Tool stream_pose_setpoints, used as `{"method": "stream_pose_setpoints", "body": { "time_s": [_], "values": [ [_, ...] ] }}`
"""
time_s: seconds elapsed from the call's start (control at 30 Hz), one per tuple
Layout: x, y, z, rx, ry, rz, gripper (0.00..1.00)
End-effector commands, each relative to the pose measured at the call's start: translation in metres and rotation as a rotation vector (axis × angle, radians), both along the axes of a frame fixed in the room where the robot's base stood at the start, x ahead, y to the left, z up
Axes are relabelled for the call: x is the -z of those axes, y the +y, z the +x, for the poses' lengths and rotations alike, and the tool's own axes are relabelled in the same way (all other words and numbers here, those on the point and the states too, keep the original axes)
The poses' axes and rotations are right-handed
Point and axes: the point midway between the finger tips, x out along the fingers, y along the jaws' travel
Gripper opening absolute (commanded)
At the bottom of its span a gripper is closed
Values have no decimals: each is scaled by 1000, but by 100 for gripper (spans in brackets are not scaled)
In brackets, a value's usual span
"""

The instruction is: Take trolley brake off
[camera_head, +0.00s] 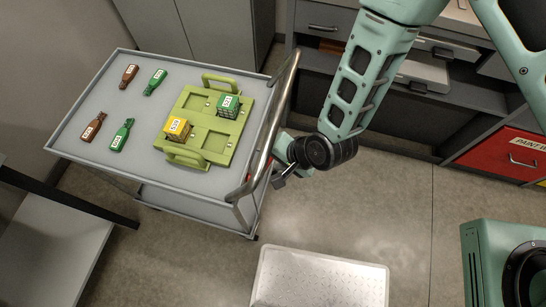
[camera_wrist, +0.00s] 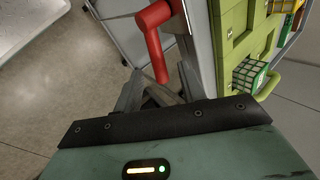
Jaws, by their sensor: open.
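The grey trolley (camera_head: 75,115) stands at the left in the head view, its curved metal push handle (camera_head: 272,125) along its right side. In the wrist view, a red bent lever (camera_wrist: 152,38) sits beside the trolley, its lower end pointing toward my fingers. My gripper (camera_wrist: 160,88) is open, with a finger on each side of the lever's lower end. I cannot tell whether they touch it. In the head view, my gripper (camera_head: 280,181) is low by the push handle, partly hidden by my wrist.
On the trolley lie a green tray (camera_head: 205,130) with a green crate (camera_head: 228,106) and a yellow crate (camera_head: 177,128), plus several bottles (camera_head: 129,76). A white perforated surface (camera_head: 318,283) is at the bottom. A red drawer (camera_head: 503,153) is at right. Floor between is clear.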

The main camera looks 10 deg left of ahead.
Motion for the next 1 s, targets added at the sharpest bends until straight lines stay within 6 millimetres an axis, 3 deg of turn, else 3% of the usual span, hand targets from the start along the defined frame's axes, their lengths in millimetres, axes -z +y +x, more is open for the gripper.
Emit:
{"method": "stream_pose_setpoints", "body": {
  "time_s": [0.4, 0.53, 0.57, 0.77, 1.0],
  "values": [
    [7, 4, 1, 0, 0, -1, 40],
    [7, 4, 1, 0, 0, -1, 4],
    [7, 4, 1, 0, 0, -1, 0],
    [9, 3, 2, 3, 22, 1, 0],
    [21, 2, 5, 7, 206, 17, 0]
  ]
}}
